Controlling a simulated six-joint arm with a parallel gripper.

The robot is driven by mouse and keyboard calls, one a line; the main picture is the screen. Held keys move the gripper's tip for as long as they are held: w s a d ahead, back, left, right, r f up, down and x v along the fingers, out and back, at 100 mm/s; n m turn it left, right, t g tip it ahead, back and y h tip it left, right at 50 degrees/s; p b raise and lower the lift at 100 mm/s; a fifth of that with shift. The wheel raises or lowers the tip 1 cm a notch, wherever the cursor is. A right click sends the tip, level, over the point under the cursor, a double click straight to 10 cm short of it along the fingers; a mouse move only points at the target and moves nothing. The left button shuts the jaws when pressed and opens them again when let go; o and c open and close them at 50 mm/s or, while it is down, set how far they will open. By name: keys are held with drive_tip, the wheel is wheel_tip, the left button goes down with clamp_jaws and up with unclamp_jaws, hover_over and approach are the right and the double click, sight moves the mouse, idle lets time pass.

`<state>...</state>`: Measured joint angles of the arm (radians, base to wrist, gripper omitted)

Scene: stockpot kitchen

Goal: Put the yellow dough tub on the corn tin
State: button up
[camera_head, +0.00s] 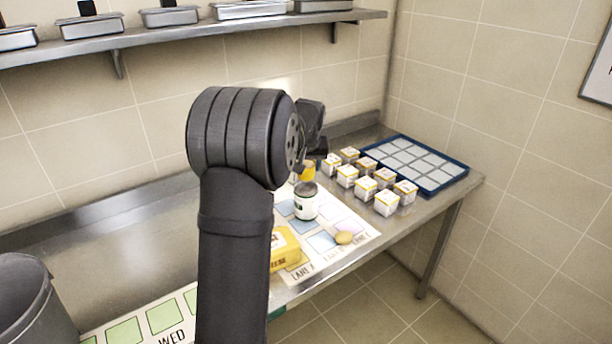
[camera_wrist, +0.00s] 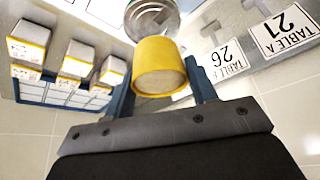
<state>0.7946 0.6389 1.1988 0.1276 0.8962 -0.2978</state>
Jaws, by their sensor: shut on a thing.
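The yellow dough tub (camera_wrist: 160,66) sits between the two fingers of my gripper (camera_wrist: 162,84) in the wrist view, and the gripper is shut on it. In the head view, part of the yellow tub (camera_head: 308,173) shows beside the dark gripper, partly hidden by my arm. A round tin with a pale label and dark-looking top (camera_head: 306,203), likely the corn tin, stands upright on the mat just in front of the tub. A round metallic top (camera_wrist: 152,16) shows just beyond the tub in the wrist view. I cannot tell whether tub and tin touch.
Several small white-and-yellow cartons (camera_head: 366,187) stand right of the tin, before a blue-rimmed tray (camera_head: 440,185). A grey bin (camera_head: 35,305) stands at left.

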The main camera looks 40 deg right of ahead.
sight(306, 176)
drive_tip(key=shift+f, duration=1.85)
drive_tip(key=shift+f, duration=0.1)
drive_tip(key=o, duration=1)
drive_tip(key=v, duration=1.2)
drive_tip(key=shift+s, duration=0.1)
